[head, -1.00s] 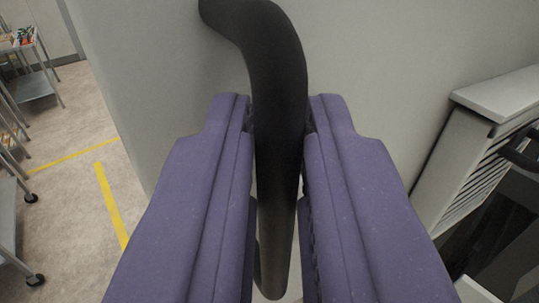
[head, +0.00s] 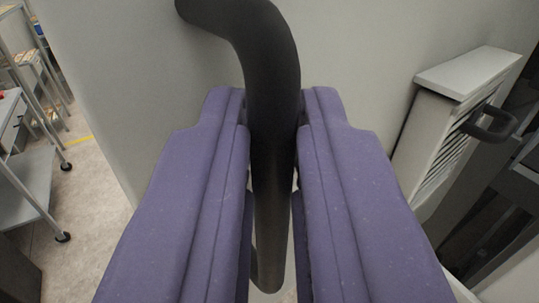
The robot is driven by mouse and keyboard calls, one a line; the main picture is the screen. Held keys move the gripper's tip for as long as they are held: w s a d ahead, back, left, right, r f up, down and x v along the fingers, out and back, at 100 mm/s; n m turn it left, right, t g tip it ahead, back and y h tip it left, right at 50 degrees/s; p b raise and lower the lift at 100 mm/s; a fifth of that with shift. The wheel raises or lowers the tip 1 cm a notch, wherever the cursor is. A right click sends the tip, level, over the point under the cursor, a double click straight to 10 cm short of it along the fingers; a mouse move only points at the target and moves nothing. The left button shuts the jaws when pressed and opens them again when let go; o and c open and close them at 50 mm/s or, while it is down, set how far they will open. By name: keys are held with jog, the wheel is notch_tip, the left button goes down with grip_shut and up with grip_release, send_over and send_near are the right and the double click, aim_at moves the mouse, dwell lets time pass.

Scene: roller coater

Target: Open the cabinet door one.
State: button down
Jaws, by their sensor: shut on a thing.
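A black curved bar handle (head: 262,60) runs down the middle of the head view. Its upper end bends left and meets a plain pale grey door panel (head: 380,50). My gripper (head: 272,140) has two purple fingers, one on each side of the handle. It is shut on the handle's upright part. The lower end of the handle shows below, between the fingers. The fingers hide part of the handle and of the panel. I cannot tell from this view how far the door stands open.
A grey vented box (head: 455,105) and a second black handle (head: 490,125) are at the right, beside a dark opening. At the left, past the panel's edge, metal carts (head: 35,185) on wheels stand on a pale floor (head: 95,170) with a yellow line.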

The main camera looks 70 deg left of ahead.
jog(key=shift+r, duration=0.3)
jog(key=c, duration=1.3)
grip_release()
jog(key=shift+w+a, duration=0.1)
jog(key=shift+c, duration=0.2)
jog(key=shift+w+a+f, duration=0.2)
jog(key=b+v, duration=0.1)
jog(key=v, duration=0.6)
jog(key=shift+d+b, duration=0.35)
jog(key=shift+b, duration=0.05)
jog(key=shift+s, duration=0.15)
